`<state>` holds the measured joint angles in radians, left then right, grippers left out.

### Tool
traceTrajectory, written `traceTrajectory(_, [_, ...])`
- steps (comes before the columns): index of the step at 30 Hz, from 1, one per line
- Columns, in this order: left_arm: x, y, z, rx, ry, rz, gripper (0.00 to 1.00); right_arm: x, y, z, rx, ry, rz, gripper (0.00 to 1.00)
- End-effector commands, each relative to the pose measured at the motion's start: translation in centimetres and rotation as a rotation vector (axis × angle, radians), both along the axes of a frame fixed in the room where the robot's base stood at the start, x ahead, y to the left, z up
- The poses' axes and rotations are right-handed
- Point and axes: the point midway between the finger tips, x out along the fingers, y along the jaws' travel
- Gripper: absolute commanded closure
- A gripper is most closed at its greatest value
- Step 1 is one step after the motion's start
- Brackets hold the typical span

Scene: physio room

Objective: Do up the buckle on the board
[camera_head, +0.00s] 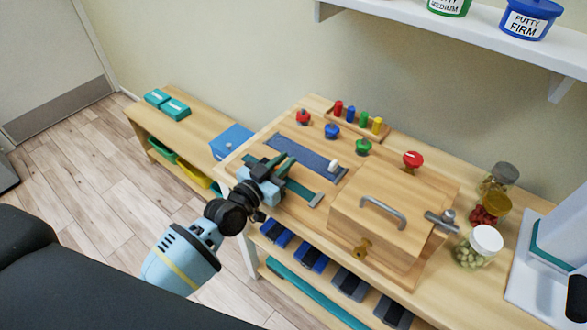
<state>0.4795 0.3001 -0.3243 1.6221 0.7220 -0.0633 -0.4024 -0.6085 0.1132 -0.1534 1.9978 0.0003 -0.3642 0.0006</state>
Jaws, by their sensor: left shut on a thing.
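The wooden board (262,205) lies on the left part of the bench top. A teal strap (302,191) runs across its front side to a grey end piece (316,200). My left gripper (273,165) is over the strap's left part, shut on a part of the buckle. The gripper hides most of the buckle, so I cannot tell how its halves sit. A blue strip (303,157) with a white knob (333,165) lies just behind the strap. My right gripper is not in view.
A wooden box (385,215) with a grey handle stands right of the strap. Coloured knobs (332,130) and a peg rack (357,119) are behind. Jars (479,247) stand at the right. A shelf (450,30) juts out above. A blue box (231,141) is at the left.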

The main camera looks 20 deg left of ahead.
Motion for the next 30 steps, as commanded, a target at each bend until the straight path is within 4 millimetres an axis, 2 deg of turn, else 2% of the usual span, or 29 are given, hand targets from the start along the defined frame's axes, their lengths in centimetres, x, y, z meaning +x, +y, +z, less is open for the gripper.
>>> traceTrajectory(10, [0.2, 0.7, -0.1, 0.002, 0.002, 0.006, 1.0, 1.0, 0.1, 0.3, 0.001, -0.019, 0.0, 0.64])
traceTrajectory(11, [0.2, 0.7, -0.1, 0.002, 0.002, 0.006, 0.82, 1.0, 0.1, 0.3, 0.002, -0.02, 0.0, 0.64])
traceTrajectory(15, [0.2, 0.7, 0.0, 0.002, 0.002, 0.005, 0.64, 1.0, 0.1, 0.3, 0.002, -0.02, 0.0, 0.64])
traceTrajectory(25, [-0.1, 0.6, -0.1, 0.001, 0.002, 0.003, 0.64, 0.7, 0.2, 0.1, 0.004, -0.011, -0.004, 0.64])
traceTrajectory(30, [-1.8, 1.2, -0.2, 0.0, 0.004, 0.003, 0.64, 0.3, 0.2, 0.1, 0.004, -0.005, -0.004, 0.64])
